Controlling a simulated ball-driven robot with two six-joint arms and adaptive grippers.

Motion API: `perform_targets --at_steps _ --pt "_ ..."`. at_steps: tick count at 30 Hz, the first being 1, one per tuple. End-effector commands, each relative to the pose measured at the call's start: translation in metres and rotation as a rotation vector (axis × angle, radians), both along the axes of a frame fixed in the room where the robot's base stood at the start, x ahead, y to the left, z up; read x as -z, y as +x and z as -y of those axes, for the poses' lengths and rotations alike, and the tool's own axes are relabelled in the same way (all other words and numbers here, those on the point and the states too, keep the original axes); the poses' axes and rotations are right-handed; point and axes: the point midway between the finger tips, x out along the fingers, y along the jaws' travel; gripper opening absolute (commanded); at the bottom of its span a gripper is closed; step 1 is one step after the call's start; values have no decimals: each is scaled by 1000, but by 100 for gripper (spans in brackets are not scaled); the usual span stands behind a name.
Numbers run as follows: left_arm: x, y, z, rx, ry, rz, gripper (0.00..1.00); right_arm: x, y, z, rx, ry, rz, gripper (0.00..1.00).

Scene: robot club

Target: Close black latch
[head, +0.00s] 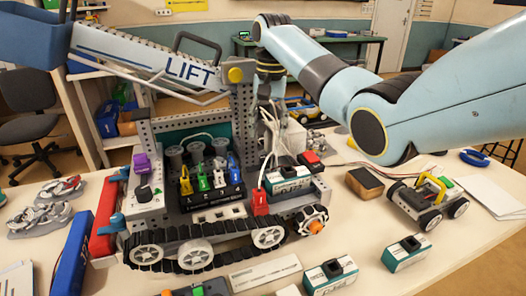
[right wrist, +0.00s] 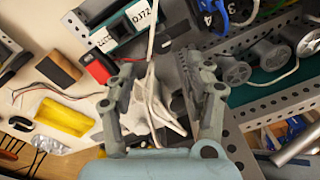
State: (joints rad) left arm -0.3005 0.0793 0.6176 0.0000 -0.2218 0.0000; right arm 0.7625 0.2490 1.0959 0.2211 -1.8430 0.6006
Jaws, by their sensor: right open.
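A tracked model robot (head: 190,228) stands on the table, its deck carrying a black block (head: 215,200) with upright yellow (head: 185,180), green (head: 202,178) and blue (head: 233,165) levers. A small black knob-like piece (head: 144,193) sits on the deck's left side, below a purple one; I cannot tell for certain which piece is the black latch. My right gripper (head: 268,112) hangs over the back right of the deck, behind a white and green module (head: 288,178). In the right wrist view it is open (right wrist: 162,75), with white cables between and beyond its fingers. My left gripper is not visible.
The model's LIFT arm (head: 150,62) and perforated upright rise left of my right gripper. White cables (head: 270,145) loop beside it. A small wheeled car (head: 428,200), a brown block (head: 364,184) and a loose module (head: 405,253) lie to the right. Clear tabletop shows at front right.

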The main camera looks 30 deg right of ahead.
Motion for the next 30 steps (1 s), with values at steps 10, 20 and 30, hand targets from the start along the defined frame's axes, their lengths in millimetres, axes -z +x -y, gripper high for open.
perform_targets --at_steps 10,20,30 --pt "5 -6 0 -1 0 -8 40 66 1 -3 -2 1 -1 52" --pt "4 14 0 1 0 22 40 81 2 -3 -2 -1 2 52" --pt "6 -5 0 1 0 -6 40 81 2 -3 -2 -1 2 25"
